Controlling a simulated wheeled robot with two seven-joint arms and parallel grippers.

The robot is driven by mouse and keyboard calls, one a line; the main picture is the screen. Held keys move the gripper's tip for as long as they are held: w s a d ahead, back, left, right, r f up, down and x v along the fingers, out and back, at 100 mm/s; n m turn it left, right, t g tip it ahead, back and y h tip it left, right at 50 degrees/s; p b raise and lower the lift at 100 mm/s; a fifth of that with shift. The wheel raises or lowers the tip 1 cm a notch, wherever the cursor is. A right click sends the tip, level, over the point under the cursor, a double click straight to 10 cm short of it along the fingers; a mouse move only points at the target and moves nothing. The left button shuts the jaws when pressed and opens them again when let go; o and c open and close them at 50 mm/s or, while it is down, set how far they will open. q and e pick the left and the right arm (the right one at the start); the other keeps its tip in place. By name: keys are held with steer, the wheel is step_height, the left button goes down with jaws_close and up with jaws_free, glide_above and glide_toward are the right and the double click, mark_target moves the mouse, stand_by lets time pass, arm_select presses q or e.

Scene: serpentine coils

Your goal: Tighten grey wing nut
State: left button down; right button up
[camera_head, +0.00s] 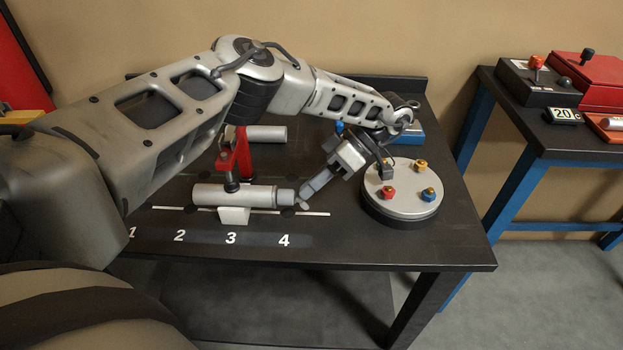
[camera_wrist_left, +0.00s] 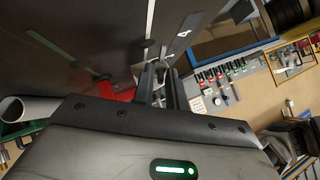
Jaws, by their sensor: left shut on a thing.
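A grey cylinder (camera_head: 235,195) lies level on a white block (camera_head: 234,215) above the printed numbers on the dark table. The grey wing nut (camera_head: 304,206) shows as a small piece at the cylinder's right end, mostly hidden by my fingers. My left gripper (camera_head: 305,192) comes down from the upper right and is shut on it. In the left wrist view, the left gripper's fingers (camera_wrist_left: 163,80) are close together, and what lies between them is too small to make out. My right gripper is not in view.
A red clamp (camera_head: 235,155) stands behind the cylinder. A round grey plate (camera_head: 407,195) with coloured knobs sits to the right, close to my left wrist. A second cylinder (camera_head: 266,134) lies farther back. The table's front right is clear. A side table (camera_head: 560,140) holds control boxes.

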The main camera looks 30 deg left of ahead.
arm_select(q)
steer(key=shift+w+f+m+g+h+p, duration=0.1)
steer(key=shift+f+m+g+h+p, duration=0.2)
steer(key=shift+g, duration=0.2)
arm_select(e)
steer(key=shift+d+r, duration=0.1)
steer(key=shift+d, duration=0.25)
arm_select(q)
steer(key=c, duration=1.6)
jaws_free()
steer(key=shift+a, duration=0.15)
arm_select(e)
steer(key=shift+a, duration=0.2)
arm_select(q)
steer(key=shift+r, duration=0.1)
